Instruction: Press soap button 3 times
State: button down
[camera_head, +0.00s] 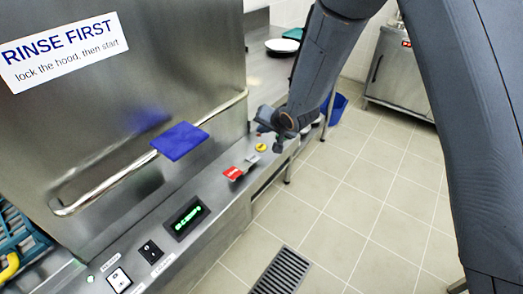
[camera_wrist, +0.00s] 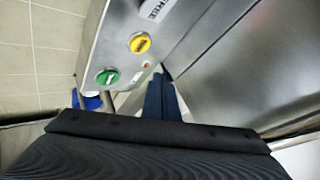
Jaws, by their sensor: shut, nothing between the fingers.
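On the sloped steel panel, a yellow button (camera_head: 261,148) shows below my gripper in the head view. In the wrist view the yellow button (camera_wrist: 139,43) and a green button (camera_wrist: 108,77) both carry small labels that I cannot read, so I cannot tell which is the soap button. A small orange light (camera_wrist: 146,65) sits beside them. My gripper (camera_head: 264,122) is shut and empty, above the far end of the panel. Its dark blue fingers (camera_wrist: 161,90) are in the wrist view, to the right of the buttons and apart from them. The green button is hidden in the head view.
The steel hood (camera_head: 130,95) with its bar handle (camera_head: 105,187) and blue pad (camera_head: 180,140) stands left of my arm. A red switch (camera_head: 233,173), a green display (camera_head: 187,216) and a black switch (camera_head: 151,251) line the panel.

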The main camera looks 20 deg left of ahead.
aim_at(263, 149)
jog(key=shift+f+b, duration=1.3)
jog(key=shift+f, duration=1)
jog(key=shift+f, duration=0.1)
jog(key=shift+f, duration=0.35)
jog(key=shift+f+b, duration=0.4)
jog(key=shift+f, duration=0.1)
dwell(0.8)
jog(key=shift+r, duration=0.2)
jog(key=shift+r+p, duration=0.75)
jog(key=shift+r+p, duration=1.95)
jog(key=shift+r, duration=0.55)
dwell(0.5)
